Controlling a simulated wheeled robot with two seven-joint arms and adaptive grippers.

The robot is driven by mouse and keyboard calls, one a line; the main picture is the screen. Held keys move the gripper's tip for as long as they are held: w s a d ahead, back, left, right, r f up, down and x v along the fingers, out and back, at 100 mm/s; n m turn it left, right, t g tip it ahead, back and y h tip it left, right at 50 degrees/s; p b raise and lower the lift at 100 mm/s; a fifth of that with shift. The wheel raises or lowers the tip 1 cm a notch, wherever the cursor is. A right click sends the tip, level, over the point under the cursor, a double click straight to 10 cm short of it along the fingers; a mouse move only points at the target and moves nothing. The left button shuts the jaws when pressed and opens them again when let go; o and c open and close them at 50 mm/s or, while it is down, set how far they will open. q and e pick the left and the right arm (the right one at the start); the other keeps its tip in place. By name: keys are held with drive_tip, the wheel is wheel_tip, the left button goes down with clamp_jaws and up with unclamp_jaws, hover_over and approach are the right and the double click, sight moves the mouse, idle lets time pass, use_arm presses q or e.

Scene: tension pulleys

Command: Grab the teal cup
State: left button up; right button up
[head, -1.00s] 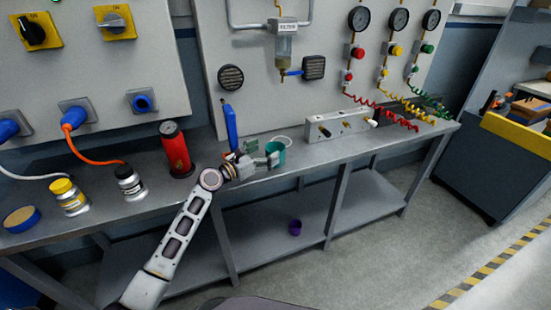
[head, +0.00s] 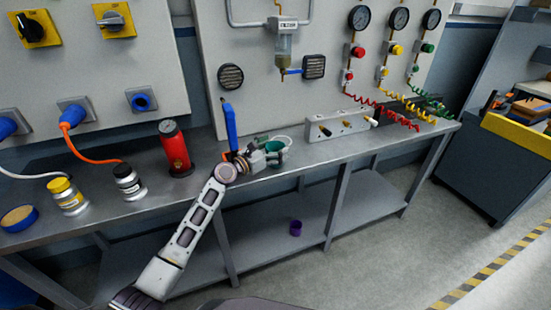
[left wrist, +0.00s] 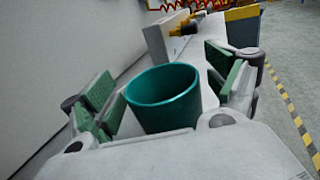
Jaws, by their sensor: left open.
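The teal cup (head: 272,148) stands upright on the grey workbench (head: 330,150), partly hidden by my left gripper in the head view. In the left wrist view the teal cup (left wrist: 165,98) sits between the two green-padded fingers, with its open rim facing the camera. My left gripper (head: 268,152) is open around the cup; it also shows in the left wrist view (left wrist: 163,92). Gaps show between the pads and the cup sides. My right gripper is not in view.
A red cylinder (head: 175,150) and a blue upright object (head: 230,126) stand left of the cup. A grey valve block (head: 341,124) stands to its right. A purple cup (head: 296,228) sits on the lower shelf.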

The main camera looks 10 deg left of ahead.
use_arm(q)
drive_tip(key=shift+w+d, duration=0.1)
drive_tip(key=shift+w, duration=0.1)
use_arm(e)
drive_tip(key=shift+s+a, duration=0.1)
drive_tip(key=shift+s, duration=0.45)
use_arm(q)
drive_tip(key=c, duration=1.1)
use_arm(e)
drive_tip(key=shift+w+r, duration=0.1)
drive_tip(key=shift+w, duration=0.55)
use_arm(q)
drive_tip(key=shift+r, duration=0.1)
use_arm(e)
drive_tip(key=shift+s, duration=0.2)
